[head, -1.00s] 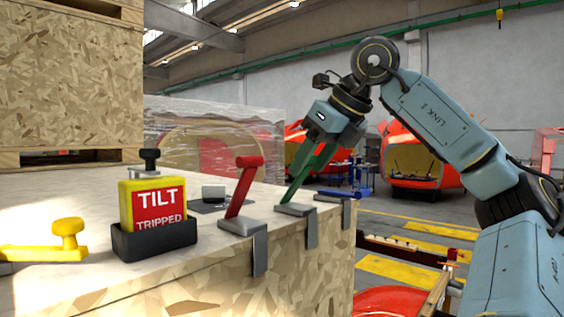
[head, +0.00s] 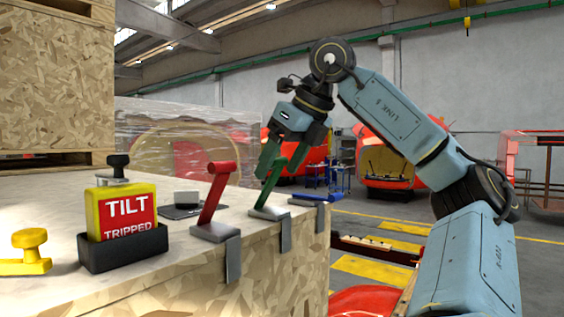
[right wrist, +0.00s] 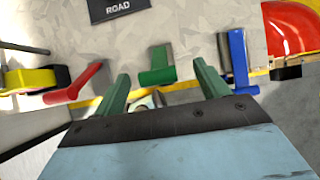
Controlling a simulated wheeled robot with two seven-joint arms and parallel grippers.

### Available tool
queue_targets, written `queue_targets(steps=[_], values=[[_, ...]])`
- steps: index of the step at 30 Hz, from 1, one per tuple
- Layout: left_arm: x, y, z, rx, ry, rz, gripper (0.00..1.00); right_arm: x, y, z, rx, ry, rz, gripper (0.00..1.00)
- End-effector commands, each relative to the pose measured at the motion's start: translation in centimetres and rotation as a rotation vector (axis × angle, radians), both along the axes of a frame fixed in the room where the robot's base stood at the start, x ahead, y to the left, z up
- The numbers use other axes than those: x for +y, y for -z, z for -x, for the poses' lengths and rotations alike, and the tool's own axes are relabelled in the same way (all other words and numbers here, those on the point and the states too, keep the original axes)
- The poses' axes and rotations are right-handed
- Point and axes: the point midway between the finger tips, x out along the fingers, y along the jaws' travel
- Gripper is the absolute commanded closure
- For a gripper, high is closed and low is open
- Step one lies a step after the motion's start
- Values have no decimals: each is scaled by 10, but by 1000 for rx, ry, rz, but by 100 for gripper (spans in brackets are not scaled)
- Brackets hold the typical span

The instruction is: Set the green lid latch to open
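The green lid latch (head: 271,189) is a lever on a grey metal bracket at the edge of the crate top. In the head view it slants up and to the right, its upper end near my gripper. My right gripper (head: 284,165) is open, its two green fingers spread close to the latch's upper end. In the right wrist view the green latch (right wrist: 158,66) shows between and beyond the open fingers (right wrist: 160,82), and I see nothing held. Whether a finger touches the lever cannot be told. My left gripper is not in view.
A red latch (head: 214,192) stands left of the green one. A blue latch (right wrist: 238,62) lies to its right in the wrist view. A yellow TILT indicator (head: 125,212) and a yellow handle (head: 28,252) are further left on the crate. Open floor lies right of the crate.

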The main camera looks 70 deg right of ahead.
Motion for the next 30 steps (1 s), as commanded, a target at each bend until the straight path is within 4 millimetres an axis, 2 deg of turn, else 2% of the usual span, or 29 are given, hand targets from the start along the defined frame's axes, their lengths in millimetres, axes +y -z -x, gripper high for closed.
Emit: queue_targets(steps=[6,10,24,30], values=[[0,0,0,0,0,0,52,0,-1,0,0,-1,0,26],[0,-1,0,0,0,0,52,1,-10,6,0,1,0,26],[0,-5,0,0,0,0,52,14,-93,55,-1,3,2,26],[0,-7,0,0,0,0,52,17,-111,67,0,1,0,26]])
